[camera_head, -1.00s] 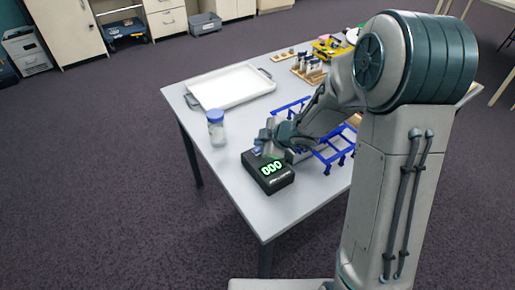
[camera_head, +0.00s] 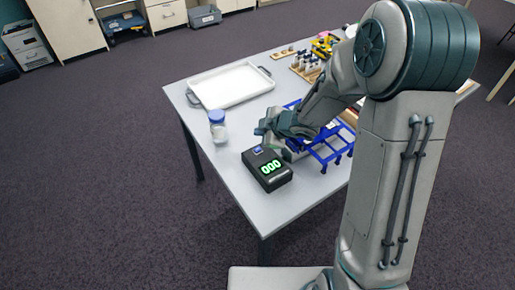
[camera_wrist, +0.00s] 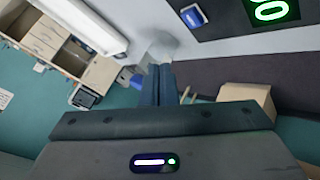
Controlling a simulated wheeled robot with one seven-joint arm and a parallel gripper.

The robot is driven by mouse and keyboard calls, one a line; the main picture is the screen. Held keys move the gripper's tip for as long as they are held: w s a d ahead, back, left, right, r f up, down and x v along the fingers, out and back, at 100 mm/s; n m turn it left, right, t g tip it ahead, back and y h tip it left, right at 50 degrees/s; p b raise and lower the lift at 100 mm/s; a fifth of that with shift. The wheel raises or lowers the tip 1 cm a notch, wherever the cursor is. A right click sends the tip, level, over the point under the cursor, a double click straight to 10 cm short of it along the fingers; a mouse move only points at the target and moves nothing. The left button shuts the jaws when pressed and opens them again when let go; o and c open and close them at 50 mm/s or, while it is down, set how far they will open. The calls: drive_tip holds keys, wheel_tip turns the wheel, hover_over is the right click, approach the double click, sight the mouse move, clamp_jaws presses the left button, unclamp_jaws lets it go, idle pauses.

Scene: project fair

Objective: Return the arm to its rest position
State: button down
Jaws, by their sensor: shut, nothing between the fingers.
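My gripper (camera_head: 268,140) is over the near part of the table, just behind the black box with a green "000" display (camera_head: 266,168). In the wrist view my gripper's fingers (camera_wrist: 158,70) are together with nothing between them. The box's dark face with a blue button (camera_wrist: 193,16) shows at the top of that view, apart from the fingers. My arm reaches in from the right and hides part of the blue rack (camera_head: 328,150).
The grey table (camera_head: 225,165) holds a jar with a blue lid (camera_head: 217,127) and a white tray (camera_head: 228,86). Several small items on wooden blocks (camera_head: 308,66) stand at the back. Cabinets (camera_head: 68,25) line the far wall. Open floor lies left of the table.

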idle(0.3)
drive_tip(key=s+d+r+m+t+h, duration=0.1)
drive_tip(key=s+d+r+m+h, duration=0.1)
drive_tip(key=d+r+m+h, duration=0.4)
drive_tip(key=s+d+r+m+h, duration=0.1)
drive_tip(key=s+d+r+m, duration=0.25)
drive_tip(key=d, duration=0.35)
drive_tip(key=s+d+r+m+g, duration=0.1)
drive_tip(key=s+m, duration=0.3)
drive_tip(key=s, duration=0.5)
drive_tip(key=s+r+m+g, duration=0.2)
drive_tip(key=s+m, duration=0.3)
drive_tip(key=s, duration=0.5)
drive_tip(key=shift+d+r+g, duration=0.3)
drive_tip(key=shift+d+g, duration=0.05)
drive_tip(key=shift+g, duration=0.45)
drive_tip(key=shift+a, duration=0.1)
